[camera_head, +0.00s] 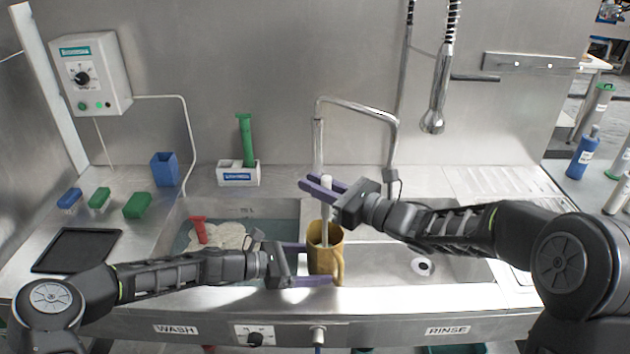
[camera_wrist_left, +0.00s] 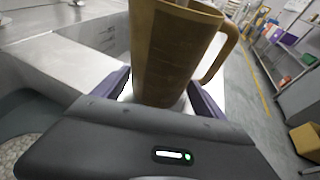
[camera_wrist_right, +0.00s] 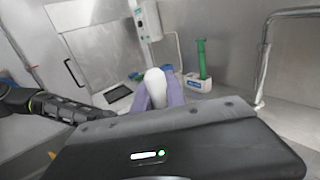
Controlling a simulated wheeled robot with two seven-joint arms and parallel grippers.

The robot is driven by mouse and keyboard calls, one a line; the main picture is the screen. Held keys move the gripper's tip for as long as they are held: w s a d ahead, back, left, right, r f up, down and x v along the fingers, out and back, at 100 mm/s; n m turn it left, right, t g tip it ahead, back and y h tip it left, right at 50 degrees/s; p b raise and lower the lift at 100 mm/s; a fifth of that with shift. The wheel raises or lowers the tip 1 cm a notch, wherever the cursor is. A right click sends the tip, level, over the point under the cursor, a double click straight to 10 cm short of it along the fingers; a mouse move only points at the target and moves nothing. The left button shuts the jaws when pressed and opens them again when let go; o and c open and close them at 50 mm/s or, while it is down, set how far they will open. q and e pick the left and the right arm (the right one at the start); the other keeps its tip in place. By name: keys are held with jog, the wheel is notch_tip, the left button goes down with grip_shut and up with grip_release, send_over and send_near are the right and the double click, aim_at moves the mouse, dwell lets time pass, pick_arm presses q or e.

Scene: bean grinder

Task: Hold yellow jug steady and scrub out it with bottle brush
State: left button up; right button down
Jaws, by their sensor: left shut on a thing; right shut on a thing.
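The yellow jug (camera_head: 325,254) stands upright at the divider between the two basins, its handle toward the right. My left gripper (camera_head: 308,264) is shut on the jug, its purple fingers on either side of the body; the jug fills the left wrist view (camera_wrist_left: 172,52). The white bottle brush (camera_head: 326,212) stands upright, its lower part down inside the jug, its bristles hidden. My right gripper (camera_head: 326,187) is shut on the top of the brush handle above the jug. The rounded white handle end shows between the fingers in the right wrist view (camera_wrist_right: 156,84).
The wash basin on the left holds foamy water and a red-handled item (camera_head: 199,229). The rinse basin (camera_head: 385,262) is at right. A faucet (camera_head: 357,106) arches behind the jug. A green brush (camera_head: 246,140) stands in a white holder (camera_head: 238,174). A black tray (camera_head: 76,250) lies at left.

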jog(key=shift+f, duration=0.6)
dwell(0.7)
jog(key=shift+d, duration=0.85)
jog(key=shift+w+a+f, duration=0.1)
jog(key=shift+w+a, duration=0.35)
jog(key=shift+w, duration=0.25)
